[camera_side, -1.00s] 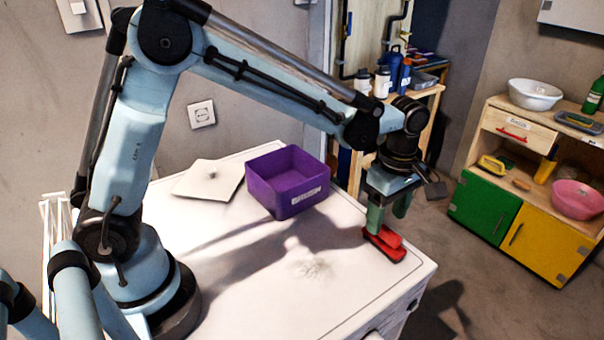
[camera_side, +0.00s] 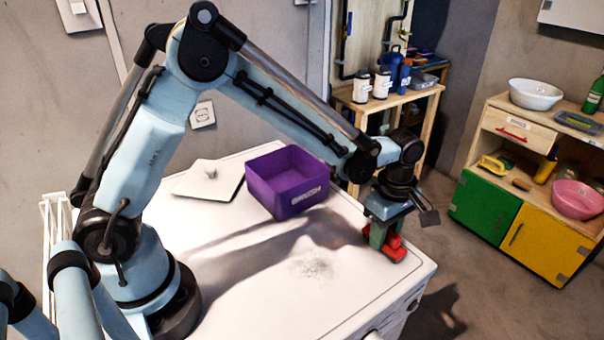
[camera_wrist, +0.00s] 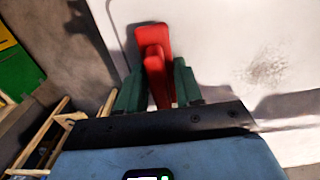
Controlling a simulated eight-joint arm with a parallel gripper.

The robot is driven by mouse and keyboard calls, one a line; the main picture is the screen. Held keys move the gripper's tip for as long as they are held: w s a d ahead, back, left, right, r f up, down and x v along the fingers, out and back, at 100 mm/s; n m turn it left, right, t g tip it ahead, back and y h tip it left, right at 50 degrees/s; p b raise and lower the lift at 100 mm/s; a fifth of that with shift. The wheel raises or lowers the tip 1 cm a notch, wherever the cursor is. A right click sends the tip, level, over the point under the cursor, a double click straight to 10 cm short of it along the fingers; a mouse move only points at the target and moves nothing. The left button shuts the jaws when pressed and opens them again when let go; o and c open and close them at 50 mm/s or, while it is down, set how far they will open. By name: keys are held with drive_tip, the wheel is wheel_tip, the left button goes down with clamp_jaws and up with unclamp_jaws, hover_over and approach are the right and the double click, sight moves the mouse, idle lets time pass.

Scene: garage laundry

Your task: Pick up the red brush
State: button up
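The red brush (camera_side: 391,252) lies on the white top (camera_side: 240,275) near its right edge. In the wrist view the brush (camera_wrist: 154,42) runs up from between the green fingers, with a raised red part in the middle. My gripper (camera_side: 386,238) points down and is low over the brush. In the wrist view my gripper (camera_wrist: 159,88) has one finger on each side of the brush. The fingers stand apart and close to its sides; firm contact is not clear. The brush's near end is hidden by the gripper.
A purple labelled bin (camera_side: 287,182) stands on the white top, left of my gripper. A pale flat square (camera_side: 208,180) lies further left. A patch of grey specks (camera_side: 312,267) is near the middle. A cabinet with green and yellow doors (camera_side: 485,208) stands apart at right.

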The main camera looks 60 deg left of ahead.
clamp_jaws()
drive_tip(key=shift+r, duration=0.1)
drive_tip(key=shift+r, duration=0.6)
wheel_tip(320, 180, up, 3)
drive_tip(key=shift+f, duration=0.15)
drive_tip(key=s+d+r, duration=0.7)
drive_tip(key=s+d, duration=0.1)
drive_tip(key=shift+s, duration=0.25)
